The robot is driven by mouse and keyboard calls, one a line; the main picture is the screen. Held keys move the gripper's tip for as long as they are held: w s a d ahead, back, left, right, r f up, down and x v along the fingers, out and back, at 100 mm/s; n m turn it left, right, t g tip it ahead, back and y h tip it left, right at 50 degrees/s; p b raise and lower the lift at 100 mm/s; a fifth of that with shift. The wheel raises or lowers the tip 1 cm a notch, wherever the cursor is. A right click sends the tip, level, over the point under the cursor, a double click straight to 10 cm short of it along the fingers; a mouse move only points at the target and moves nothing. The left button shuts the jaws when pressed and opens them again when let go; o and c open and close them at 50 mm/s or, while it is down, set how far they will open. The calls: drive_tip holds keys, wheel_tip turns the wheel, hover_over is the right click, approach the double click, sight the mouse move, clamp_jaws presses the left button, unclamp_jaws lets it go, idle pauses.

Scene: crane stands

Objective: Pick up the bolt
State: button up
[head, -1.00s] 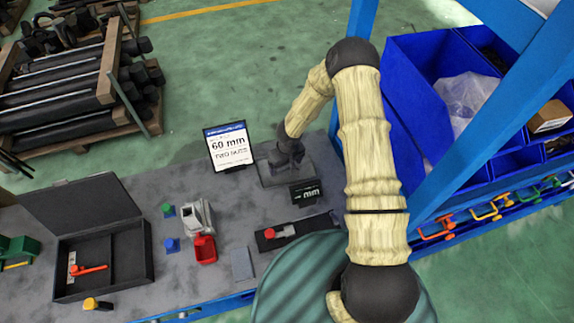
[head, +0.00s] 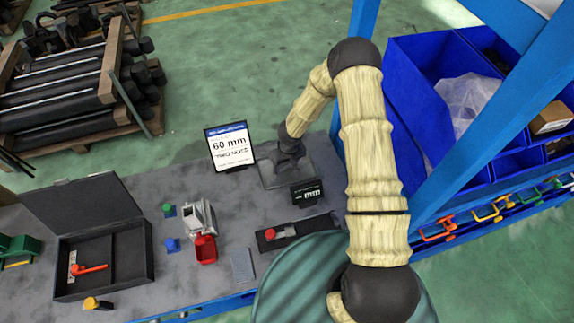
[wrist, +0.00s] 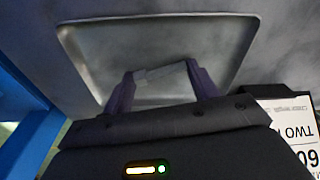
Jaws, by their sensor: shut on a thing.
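My gripper (head: 289,160) is over the shallow grey tray (head: 268,180) at the back right of the bench. In the wrist view, its two dark fingers (wrist: 160,75) reach over the tray (wrist: 232,62) and are shut on a small, light grey piece between their tips. This piece is in the bolt's place, but its shape is too blurred and covered to make out. In the head view the hand hides it. I cannot tell whether it touches the tray floor.
A blue post (head: 430,180) rises right.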

sight(287, 167)
wheel_tip(287, 167, up, 10)
drive_tip(key=b, duration=0.1)
drive_tip(key=shift+b, duration=0.35)
idle(0.4)
